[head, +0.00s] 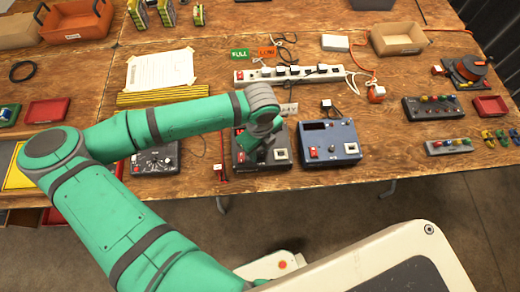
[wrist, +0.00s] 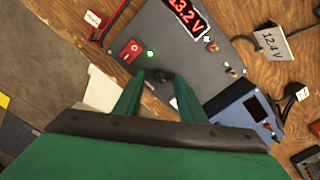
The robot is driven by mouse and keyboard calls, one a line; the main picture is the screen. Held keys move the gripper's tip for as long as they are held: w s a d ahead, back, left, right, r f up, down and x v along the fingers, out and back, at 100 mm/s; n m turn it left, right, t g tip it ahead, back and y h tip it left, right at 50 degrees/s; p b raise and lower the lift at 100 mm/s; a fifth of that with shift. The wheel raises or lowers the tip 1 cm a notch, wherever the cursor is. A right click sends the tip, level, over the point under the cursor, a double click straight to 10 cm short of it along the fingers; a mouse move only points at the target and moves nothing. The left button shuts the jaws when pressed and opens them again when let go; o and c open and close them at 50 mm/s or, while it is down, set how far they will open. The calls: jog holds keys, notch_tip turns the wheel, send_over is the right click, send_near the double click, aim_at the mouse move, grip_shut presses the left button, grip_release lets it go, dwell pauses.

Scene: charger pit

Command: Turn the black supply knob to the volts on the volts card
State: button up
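The dark grey supply (head: 262,164) stands near the table's front edge in the head view, under my gripper (head: 262,143). In the wrist view its red display (wrist: 186,14) reads 13.2 V, and a red switch (wrist: 131,50) sits beside it. My arm hides the knob in the head view.
A blue unit (head: 330,146) stands close to the right of the supply. A black box with a dial (head: 154,160) is on the left, with red-and-black leads (head: 220,160) between. A white power strip (head: 290,75) lies behind. Bare wood shows right of the blue unit.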

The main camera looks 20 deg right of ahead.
jog(key=shift+f, duration=0.5)
grip_shut()
jog(key=shift+n, duration=0.4)
